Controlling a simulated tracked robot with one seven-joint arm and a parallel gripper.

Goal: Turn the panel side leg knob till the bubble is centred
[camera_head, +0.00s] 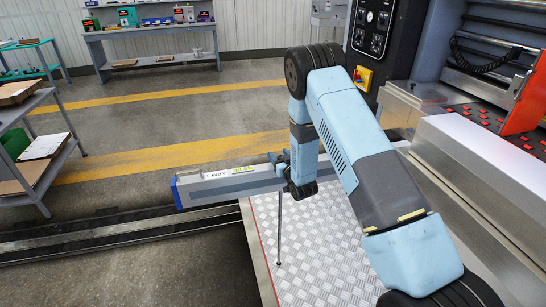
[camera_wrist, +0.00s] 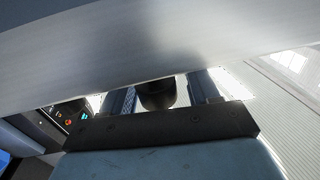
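A long grey beam (camera_head: 232,188) with a blue end cap runs across the head view, standing on a thin leg (camera_head: 279,232). A white label and a small yellow-green patch (camera_head: 243,170) lie on its top; the patch may be the level, but no bubble can be made out. In the wrist view the beam's pale underside or side (camera_wrist: 150,45) fills the top. A dark round knob (camera_wrist: 157,94) sits between the two fingers of my gripper (camera_wrist: 162,97). The fingers look apart, with light gaps beside the knob. In the head view my wrist hides most of the gripper.
A checkered metal plate (camera_head: 330,240) lies under the beam. The machine with a black control panel (camera_head: 372,25) and red-dotted bed (camera_head: 485,118) stands at the right. A grey shelf (camera_head: 45,165) is at the left. Floor beyond the beam is clear.

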